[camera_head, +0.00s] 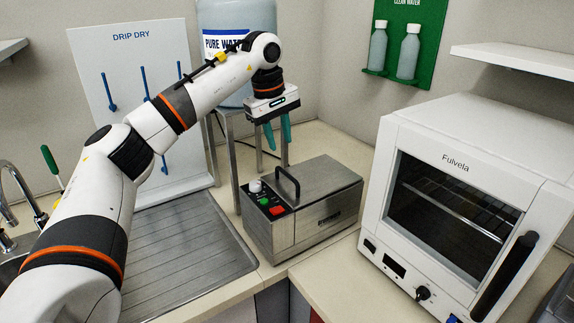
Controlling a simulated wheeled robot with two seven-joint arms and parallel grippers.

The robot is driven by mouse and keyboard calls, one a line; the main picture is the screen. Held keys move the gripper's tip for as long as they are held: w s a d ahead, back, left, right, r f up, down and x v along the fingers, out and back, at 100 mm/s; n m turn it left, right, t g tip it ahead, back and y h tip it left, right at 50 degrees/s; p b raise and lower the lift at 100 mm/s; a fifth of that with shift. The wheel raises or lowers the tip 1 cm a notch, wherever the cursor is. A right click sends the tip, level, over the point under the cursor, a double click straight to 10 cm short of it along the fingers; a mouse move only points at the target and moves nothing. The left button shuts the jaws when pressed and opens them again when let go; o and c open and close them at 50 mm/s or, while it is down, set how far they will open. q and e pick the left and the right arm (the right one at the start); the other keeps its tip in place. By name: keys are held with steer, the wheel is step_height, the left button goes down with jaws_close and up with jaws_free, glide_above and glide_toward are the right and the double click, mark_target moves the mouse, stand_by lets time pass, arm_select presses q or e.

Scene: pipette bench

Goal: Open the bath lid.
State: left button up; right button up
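The bath (300,232) is a grey metal box on the bench, with a white knob and green and red buttons on its left side. Its lid (325,181) lies flat on top and looks shut. The lid's black handle (289,177) is an upright bar at the lid's left end. My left gripper (278,141) hangs above and behind the handle, pointing down. Its two teal fingers are apart with nothing between them, and it does not touch the bath. My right gripper is out of view.
A white oven (455,165) stands right of the bath. A ridged metal drainer (185,255) and a drip-dry board (95,50) are at left. A large water bottle (213,45) on a metal stand is behind my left arm. Bare bench (325,140) lies behind the bath.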

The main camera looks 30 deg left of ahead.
mark_target(287, 174)
arm_select(q)
steer(key=f, duration=0.3)
steer(key=w+f+p, duration=0.1)
steer(key=f, duration=0.5)
steer(key=shift+w+d+f, duration=0.1)
steer(key=shift+w+d, duration=0.25)
steer(key=shift+d, duration=0.05)
steer(key=shift+c, duration=0.5)
jaws_close()
